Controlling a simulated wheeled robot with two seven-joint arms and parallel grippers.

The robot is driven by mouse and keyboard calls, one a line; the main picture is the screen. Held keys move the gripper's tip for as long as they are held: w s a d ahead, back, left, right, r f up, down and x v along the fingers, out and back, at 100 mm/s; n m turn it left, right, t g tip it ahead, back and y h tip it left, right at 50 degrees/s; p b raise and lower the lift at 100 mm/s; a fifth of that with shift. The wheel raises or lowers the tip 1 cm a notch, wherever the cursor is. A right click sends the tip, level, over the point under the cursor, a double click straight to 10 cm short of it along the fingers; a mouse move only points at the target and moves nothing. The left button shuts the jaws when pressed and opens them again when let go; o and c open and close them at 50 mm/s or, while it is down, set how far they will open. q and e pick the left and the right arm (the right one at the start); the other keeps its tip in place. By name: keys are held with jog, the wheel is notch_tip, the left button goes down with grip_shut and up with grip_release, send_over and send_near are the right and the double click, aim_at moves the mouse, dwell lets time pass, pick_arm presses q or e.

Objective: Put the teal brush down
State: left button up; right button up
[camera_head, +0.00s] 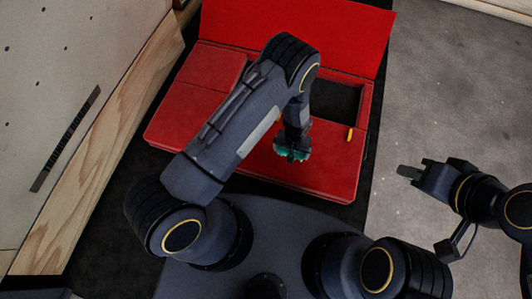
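The teal brush (281,152) shows as a small teal shape at the tip of my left gripper (292,150), over the front part of the red case (330,185). My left gripper points down and appears shut on the brush; its fingers largely hide the brush. I cannot tell whether the brush touches the red surface below. My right gripper (409,172) is off to the right over the grey floor, with nothing seen in it. Its fingers overlap in this view, so I cannot tell how far they are apart.
The case's red lid (350,35) stands open at the back. A dark open compartment (336,100) lies right of my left forearm, with a small yellow item (350,134) at its front right. A wooden-edged wall panel (95,175) stands at left. Grey floor (450,90) at right is clear.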

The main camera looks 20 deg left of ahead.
pick_arm(q)
jog(key=a, duration=0.1)
jog(key=a+f, duration=0.1)
jog(key=a, duration=0.1)
jog(key=w+a+f+b, duration=0.1)
jog(key=shift+a+f, duration=0.2)
jog(key=shift+a, duration=0.1)
jog(key=b, duration=0.2)
send_over(266, 155)
jog(key=f, duration=0.5)
jog(key=shift+d+f, duration=0.2)
jog(key=shift+d, duration=0.05)
jog(key=f, duration=0.1)
jog(key=f+b, duration=0.2)
jog(key=f, duration=0.1)
jog(key=shift+a, duration=0.3)
jog(key=shift+r, duration=0.2)
jog(key=shift+f, duration=0.1)
jog(key=shift+f+b, duration=0.15)
jog(key=shift+b, duration=0.15)
jog(key=o, duration=0.5)
jog(key=shift+o, duration=0.4)
